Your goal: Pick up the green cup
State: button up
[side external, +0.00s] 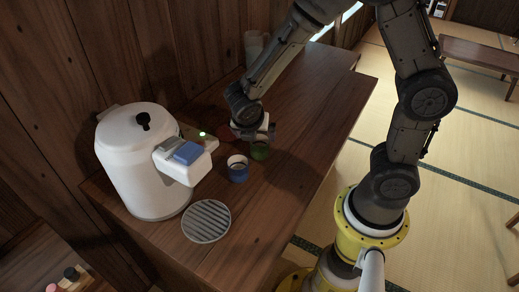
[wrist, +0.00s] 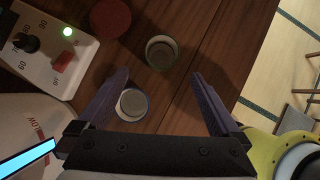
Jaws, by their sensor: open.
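The green cup (side external: 259,152) stands upright on the wooden counter, just below my gripper (side external: 254,137) in the side view. In the wrist view the green cup (wrist: 161,53) shows from above, with a pale inside, beyond the fingertips of my gripper (wrist: 159,77). My gripper is open, and its fingers are wide apart with nothing held. A blue cup (side external: 238,171) with a white inside stands close to the green cup.
A large white water dispenser (side external: 137,170) stands left on the counter (side external: 300,150), with a round slatted grille (side external: 206,222) in front. A control box (wrist: 52,47) with a green light and a round red object (wrist: 104,17) lie nearby. The counter's right side is clear.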

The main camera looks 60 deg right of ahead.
aim_at(259, 144)
jog(key=x, duration=1.1)
jog(key=shift+d, duration=0.1)
jog(key=shift+c, duration=0.3)
jog(key=c, duration=1.4)
jog(key=shift+o, duration=0.2)
jog(key=shift+r, duration=0.1)
